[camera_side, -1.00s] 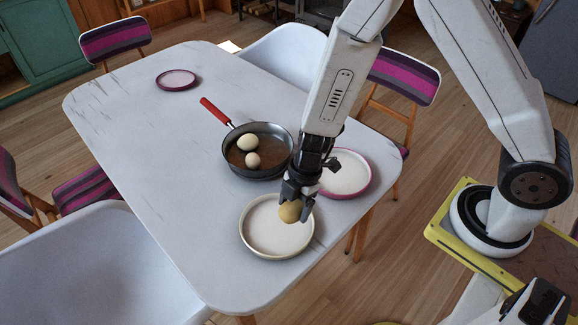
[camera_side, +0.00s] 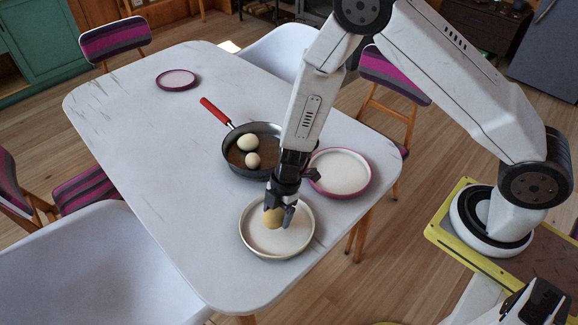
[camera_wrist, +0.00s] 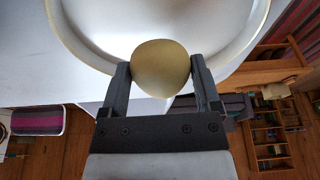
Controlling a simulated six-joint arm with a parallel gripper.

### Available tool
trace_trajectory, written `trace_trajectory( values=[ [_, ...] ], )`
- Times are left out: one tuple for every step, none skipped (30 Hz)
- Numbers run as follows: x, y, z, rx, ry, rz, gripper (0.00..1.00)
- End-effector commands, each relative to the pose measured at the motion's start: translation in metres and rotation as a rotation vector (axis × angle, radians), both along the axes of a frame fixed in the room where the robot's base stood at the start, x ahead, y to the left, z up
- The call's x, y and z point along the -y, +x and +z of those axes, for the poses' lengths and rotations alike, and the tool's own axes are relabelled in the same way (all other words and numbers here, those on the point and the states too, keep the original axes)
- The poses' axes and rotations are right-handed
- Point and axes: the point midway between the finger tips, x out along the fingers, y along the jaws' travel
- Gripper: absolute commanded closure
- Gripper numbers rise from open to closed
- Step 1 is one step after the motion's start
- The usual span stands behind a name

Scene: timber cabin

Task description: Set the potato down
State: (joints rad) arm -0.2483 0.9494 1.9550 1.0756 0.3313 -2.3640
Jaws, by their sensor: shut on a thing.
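The potato (camera_side: 272,218) is yellow-tan and rounded. It is held between the fingers of my gripper (camera_side: 279,213), over the left part of a cream plate (camera_side: 297,250) near the table's front edge. In the wrist view the potato (camera_wrist: 161,68) sits between both fingertips of my gripper (camera_wrist: 161,84), with the plate (camera_wrist: 236,62) behind it. The gripper is shut on the potato. The potato's underside is low over the plate; I cannot tell whether it touches the surface.
A dark pan (camera_side: 233,166) with a red handle holds two pale egg-shaped things (camera_side: 248,142) behind the gripper. A pink-rimmed plate (camera_side: 341,172) is to the right, and a small one (camera_side: 177,79) is at the far left. The white table (camera_side: 160,170) is clear on the left.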

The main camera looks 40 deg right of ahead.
Motion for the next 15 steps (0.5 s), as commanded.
trace_trajectory(
  values=[
    [0.0,-0.001,-0.006,-0.003,0.0,-0.001,0.86],
    [0.0,-0.001,-0.009,-0.003,-0.001,-0.001,0.86],
    [0.0,-0.002,-0.013,-0.003,-0.001,-0.001,0.86],
    [0.0,-0.001,-0.016,-0.003,-0.001,-0.001,0.86],
    [0.0,-0.001,-0.018,-0.003,-0.002,0.0,0.86],
    [0.0,-0.001,-0.021,-0.002,-0.002,-0.001,0.86],
    [0.0,-0.001,-0.023,-0.001,-0.002,-0.001,0.86],
    [0.0,-0.001,-0.025,-0.001,-0.002,0.0,0.86],
    [0.001,-0.001,-0.026,0.0,-0.002,-0.001,0.86],
    [0.001,-0.001,-0.027,0.0,-0.002,-0.001,0.86],
    [0.001,-0.001,-0.027,0.0,-0.002,-0.001,0.86],
    [0.001,-0.001,-0.027,0.0,-0.002,-0.001,0.86],
    [0.001,-0.001,-0.027,0.0,-0.002,-0.001,0.86],
    [0.001,-0.001,-0.027,0.0,-0.002,-0.001,0.86],
    [0.001,-0.001,-0.027,0.0,-0.002,-0.001,0.86]
  ],
)
